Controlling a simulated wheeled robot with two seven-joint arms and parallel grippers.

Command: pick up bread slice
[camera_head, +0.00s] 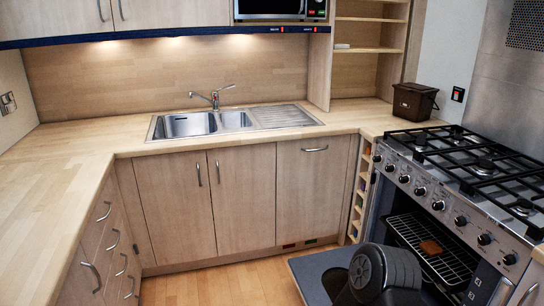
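A small brown bread slice (431,247) lies on the wire rack (458,268) inside the open oven at the lower right. A dark rounded part of one of my arms shows at the bottom, in front of the oven and over its lowered door. It stands to the left of the bread slice and apart from it in the picture. No fingertips show on it. Neither of my grippers can be seen, so I cannot tell how near either one is to the slice.
The oven door (308,275) is folded down in front of the range cooker (470,190). The hob has black grates and a row of knobs. A sink (185,125) and a dark brown box (413,101) are on the counter. The wooden floor left of the door is clear.

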